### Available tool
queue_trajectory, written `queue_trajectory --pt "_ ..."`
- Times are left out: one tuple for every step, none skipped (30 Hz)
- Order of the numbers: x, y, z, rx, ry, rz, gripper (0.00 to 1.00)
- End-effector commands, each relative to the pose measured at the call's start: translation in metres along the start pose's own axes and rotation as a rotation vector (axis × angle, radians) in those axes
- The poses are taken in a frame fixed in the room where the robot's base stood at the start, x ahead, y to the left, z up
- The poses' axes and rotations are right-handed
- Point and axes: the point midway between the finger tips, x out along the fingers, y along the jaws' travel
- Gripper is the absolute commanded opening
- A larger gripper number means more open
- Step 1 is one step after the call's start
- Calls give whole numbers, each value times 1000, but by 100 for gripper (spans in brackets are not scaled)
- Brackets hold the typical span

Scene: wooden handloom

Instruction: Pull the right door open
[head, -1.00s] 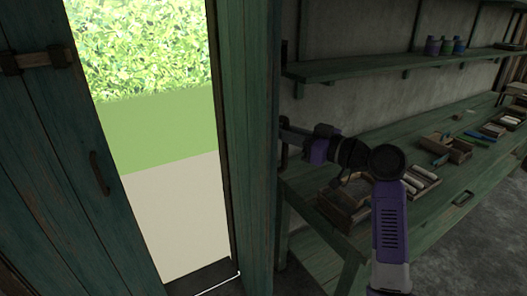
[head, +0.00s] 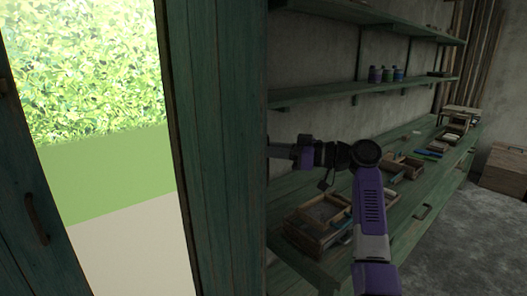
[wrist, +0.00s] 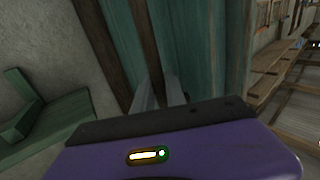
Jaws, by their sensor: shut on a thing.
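The right door (head: 220,150) is a tall green plank panel left of centre in the head view. It stands ajar, with a bright gap to its left. In the wrist view, the green door planks (wrist: 205,45) rise beyond my gripper (wrist: 160,92). Its two grey fingers are close together by a dark brown upright strip. It is shut on the door's handle, which is mostly hidden.
The left door (head: 25,180), with a dark handle (head: 36,219), stands at the far left. A green workbench (head: 400,205) with trays and tools runs along the wall at right, close under my arm. Shelves (head: 350,92) hang above it. Grey floor (head: 460,245) is open at right.

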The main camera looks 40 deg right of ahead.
Motion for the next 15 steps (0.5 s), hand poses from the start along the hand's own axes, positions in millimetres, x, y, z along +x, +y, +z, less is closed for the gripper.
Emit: queue_trajectory --pt "-4 1 3 4 -3 3 0" --pt "-4 1 3 4 -3 3 0" --pt "-4 1 3 4 -3 3 0" --pt "-4 1 3 4 -3 3 20" --pt "-4 1 3 4 -3 3 26" --pt "-4 1 3 4 -2 3 34" --pt "-4 1 2 3 -2 3 38" --pt "-4 1 2 3 -2 3 38" --pt "-3 1 2 2 -2 3 38" --pt "-3 1 2 2 -1 3 38" --pt "-3 1 1 2 -1 3 38" --pt "-3 1 1 1 -1 3 38" --pt "-2 1 1 1 -1 2 38" --pt "-2 1 1 1 0 2 38" --pt "-2 1 1 1 0 2 38"
